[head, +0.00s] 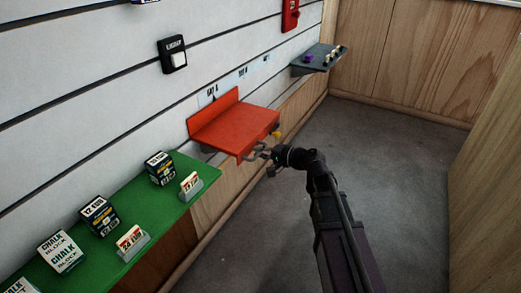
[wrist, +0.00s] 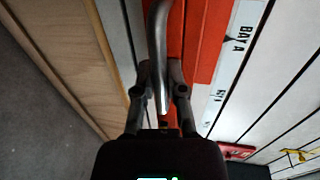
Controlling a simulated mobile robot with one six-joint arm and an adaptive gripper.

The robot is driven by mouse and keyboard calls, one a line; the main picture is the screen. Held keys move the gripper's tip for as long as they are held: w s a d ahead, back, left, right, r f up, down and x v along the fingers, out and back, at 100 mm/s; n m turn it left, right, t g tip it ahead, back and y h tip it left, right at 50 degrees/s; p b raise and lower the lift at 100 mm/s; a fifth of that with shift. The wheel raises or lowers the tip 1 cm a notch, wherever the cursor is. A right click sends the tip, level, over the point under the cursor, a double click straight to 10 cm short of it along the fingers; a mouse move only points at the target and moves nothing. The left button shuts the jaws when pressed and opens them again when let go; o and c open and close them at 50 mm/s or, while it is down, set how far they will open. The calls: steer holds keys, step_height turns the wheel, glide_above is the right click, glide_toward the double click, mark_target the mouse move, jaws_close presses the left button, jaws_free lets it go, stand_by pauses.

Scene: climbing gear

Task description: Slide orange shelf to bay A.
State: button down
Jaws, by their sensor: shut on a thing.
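The orange shelf (head: 235,128) hangs on the white slatted wall, with its upright back plate below the first bay label (head: 209,94). In the wrist view its orange surface (wrist: 208,40) lies beside the label reading BAY A (wrist: 236,35), which has a small dark pointer mark next to it. A grey metal handle (wrist: 157,35) runs along the shelf's front edge. My gripper (head: 264,155) is at that front edge. In the wrist view my gripper (wrist: 160,92) has its fingers shut around the handle. A small yellow part (head: 277,134) shows at the shelf's right front corner.
A green shelf (head: 140,215) with chalk boxes and price cards is at the near left. A dark grey shelf (head: 318,63) with small holds is farther right. The floor (head: 390,150) is clear.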

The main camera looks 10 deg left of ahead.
steer(key=shift+s+d, duration=0.1)
steer(key=shift+d, duration=0.05)
steer(key=c, duration=0.7)
jaws_free()
